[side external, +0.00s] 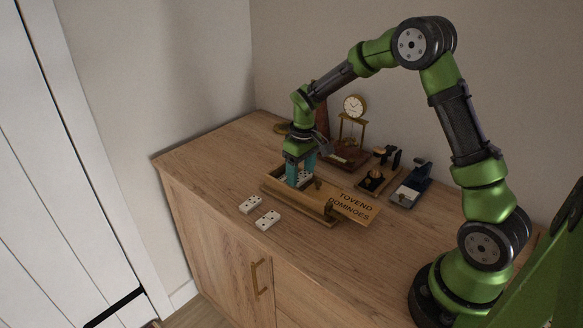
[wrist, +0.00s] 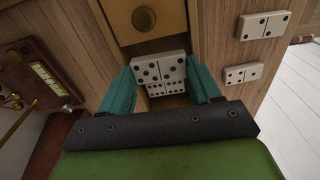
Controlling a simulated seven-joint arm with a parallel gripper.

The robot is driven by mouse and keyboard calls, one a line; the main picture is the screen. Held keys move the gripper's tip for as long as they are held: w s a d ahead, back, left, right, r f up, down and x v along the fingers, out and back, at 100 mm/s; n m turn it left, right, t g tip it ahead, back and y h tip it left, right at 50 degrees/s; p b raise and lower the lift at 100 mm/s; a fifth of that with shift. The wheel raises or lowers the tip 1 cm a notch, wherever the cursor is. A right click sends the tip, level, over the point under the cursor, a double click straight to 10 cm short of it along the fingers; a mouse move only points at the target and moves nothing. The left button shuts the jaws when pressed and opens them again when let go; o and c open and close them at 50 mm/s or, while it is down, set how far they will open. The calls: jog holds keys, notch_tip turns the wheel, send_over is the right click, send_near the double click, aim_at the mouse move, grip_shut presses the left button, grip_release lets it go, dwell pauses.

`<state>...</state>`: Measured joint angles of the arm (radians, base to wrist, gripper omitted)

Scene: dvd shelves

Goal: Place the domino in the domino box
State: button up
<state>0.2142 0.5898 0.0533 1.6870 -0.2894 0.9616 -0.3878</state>
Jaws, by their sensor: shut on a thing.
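The wooden domino box (side external: 323,213) stands open on the cabinet top, with its lid lettered "TOVEND DOMINOES" (side external: 355,206) at its right side. My gripper (side external: 299,180) points down at the box's left part. In the wrist view its teal fingers (wrist: 160,70) are closed on the two ends of a white domino (wrist: 158,70) with black pips. More white domino faces show right beside the held one, inside the box. Whether the held domino touches them or the box floor, I cannot tell.
Two loose dominoes, one (side external: 250,204) and another (side external: 267,220), lie on the wood in front of the box. A gold clock (side external: 354,107), a stamp-like stand (side external: 375,180) and a dark blue device (side external: 411,185) stand behind. The front left top is clear.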

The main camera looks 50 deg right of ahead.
aim_at(303, 178)
jog(key=f, duration=0.1)
jog(key=s+f, duration=0.1)
jog(key=f, duration=0.1)
jog(key=shift+a+f+g, duration=0.1)
jog(key=shift+f+g, duration=0.15)
jog(key=shift+g, duration=0.05)
jog(key=shift+f, duration=0.5)
jog(key=o, duration=1)
notch_tip(303, 178, up, 13)
jog(key=shift+r, duration=0.2)
jog(key=s+a+r+m+t, duration=0.2)
jog(key=s+a+r+t, duration=0.3)
jog(key=s+r, duration=0.45)
jog(key=shift+s+a+r+m+t+y, duration=0.15)
jog(key=shift+s+a+m+t+y, duration=0.2)
jog(key=shift+s+a, duration=1.1)
jog(key=shift+s+a+r+m+t+y, duration=0.25)
jog(key=shift+s+a+t, duration=0.2)
jog(key=shift+s, duration=1.75)
jog(key=shift+s+a+r+m+t+y, duration=0.1)
jog(key=shift+s+a+m+t+y, duration=0.25)
jog(key=shift+s+a, duration=1.1)
jog(key=shift+s+d, duration=0.4)
